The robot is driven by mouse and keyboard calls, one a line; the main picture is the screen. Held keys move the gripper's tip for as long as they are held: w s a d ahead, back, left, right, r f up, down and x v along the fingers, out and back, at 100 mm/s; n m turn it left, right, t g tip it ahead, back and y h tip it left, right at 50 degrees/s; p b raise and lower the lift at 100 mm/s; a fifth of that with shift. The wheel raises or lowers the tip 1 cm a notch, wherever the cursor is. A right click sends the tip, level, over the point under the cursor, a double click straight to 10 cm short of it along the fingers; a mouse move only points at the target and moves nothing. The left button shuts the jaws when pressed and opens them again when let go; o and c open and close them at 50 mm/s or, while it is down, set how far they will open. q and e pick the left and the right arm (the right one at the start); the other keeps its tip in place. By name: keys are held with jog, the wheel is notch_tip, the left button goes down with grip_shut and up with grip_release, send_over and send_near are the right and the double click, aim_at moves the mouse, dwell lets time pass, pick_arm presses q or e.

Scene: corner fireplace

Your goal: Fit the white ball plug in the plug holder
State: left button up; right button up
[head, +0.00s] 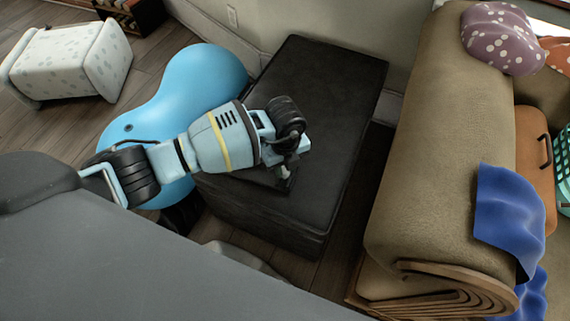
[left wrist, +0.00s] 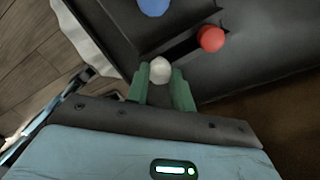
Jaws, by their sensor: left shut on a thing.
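My left gripper (left wrist: 161,78) shows in the left wrist view with its two green fingers closed on the white ball plug (left wrist: 160,68). In the head view the left gripper (head: 291,166) is over the near part of a black block-like table (head: 325,85); the white ball is too small to make out there. In the wrist view a red ball (left wrist: 211,38) sits at a dark strip just right of the white ball, and a blue ball (left wrist: 153,6) is cut by the top edge. I cannot clearly tell the plug holder from the dark surfaces. My right gripper is out of view.
A blue peanut-shaped ball (head: 205,75) lies left of the table, behind my left arm. A large tan rolled piece (head: 430,140) with a blue cloth (head: 508,212) stands to the right. A spotted white bolster (head: 70,62) lies at far left. The table's far part is clear.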

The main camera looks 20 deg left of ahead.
pick_arm(q)
jog(key=shift+f, duration=0.3)
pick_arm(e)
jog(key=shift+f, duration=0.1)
pick_arm(q)
jog(key=shift+f, duration=0.25)
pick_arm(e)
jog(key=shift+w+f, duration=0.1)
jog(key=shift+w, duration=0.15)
pick_arm(q)
jog(key=shift+f+b, duration=0.2)
jog(key=shift+b, duration=0.1)
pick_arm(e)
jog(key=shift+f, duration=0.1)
pick_arm(q)
jog(key=o, duration=0.8)
jog(key=shift+o, duration=0.8)
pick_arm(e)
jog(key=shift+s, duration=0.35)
